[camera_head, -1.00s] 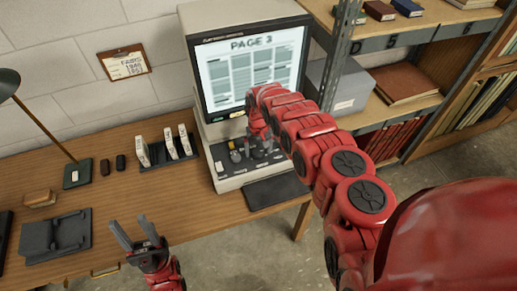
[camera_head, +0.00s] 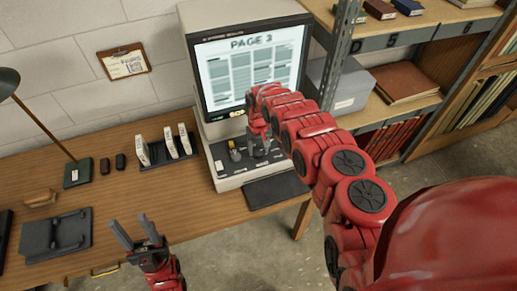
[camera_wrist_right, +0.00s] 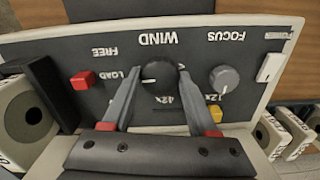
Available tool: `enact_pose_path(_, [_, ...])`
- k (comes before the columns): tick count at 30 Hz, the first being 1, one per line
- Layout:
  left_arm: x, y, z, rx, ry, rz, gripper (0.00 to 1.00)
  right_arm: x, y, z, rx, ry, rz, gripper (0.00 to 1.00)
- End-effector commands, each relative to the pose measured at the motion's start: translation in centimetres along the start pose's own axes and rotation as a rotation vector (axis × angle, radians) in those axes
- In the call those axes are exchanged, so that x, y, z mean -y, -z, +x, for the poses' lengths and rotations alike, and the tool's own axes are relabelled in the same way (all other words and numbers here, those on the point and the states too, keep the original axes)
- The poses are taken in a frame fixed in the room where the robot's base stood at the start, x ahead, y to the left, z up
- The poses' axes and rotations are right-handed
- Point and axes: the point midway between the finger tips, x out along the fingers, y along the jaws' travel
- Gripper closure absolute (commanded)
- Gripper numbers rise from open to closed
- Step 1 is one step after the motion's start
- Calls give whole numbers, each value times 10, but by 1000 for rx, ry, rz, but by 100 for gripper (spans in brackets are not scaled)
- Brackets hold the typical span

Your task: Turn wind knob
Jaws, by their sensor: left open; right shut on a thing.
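The wind knob (camera_wrist_right: 160,76) is a round black knob with a white pointer mark, under the upside-down word WIND in the right wrist view. My right gripper (camera_wrist_right: 157,85) has its two grey fingers on either side of the knob and is shut on it. In the head view the right gripper (camera_head: 262,145) is at the reader's control panel (camera_head: 222,165), and the knob there is largely hidden by the arm. The microfilm reader's screen (camera_head: 248,72) shows PAGE 3.
Beside the wind knob are a grey focus knob (camera_wrist_right: 223,79), a red lever (camera_wrist_right: 83,80) and a yellow button (camera_wrist_right: 215,113). White film boxes (camera_head: 165,146) stand left of the reader. A metal shelf post (camera_head: 336,60) is close to my right arm.

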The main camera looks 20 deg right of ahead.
Motion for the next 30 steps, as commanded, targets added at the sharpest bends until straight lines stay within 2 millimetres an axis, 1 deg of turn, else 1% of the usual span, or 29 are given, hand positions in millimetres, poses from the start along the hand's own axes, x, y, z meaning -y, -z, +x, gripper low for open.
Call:
enact_pose_path(5, [0,-1,-6,0,0,0,50,0,1,1,-2,0,-57,96])
enact_pose_path(11, [-1,-3,-15,0,0,0,50,-1,2,1,-5,0,-193,96])
enact_pose_path(21, [-2,-6,-32,0,0,0,50,-2,2,1,-4,-1,-510,96])
enact_pose_path(30, [-2,-7,-43,0,0,0,50,-1,2,1,-1,-2,-796,96])
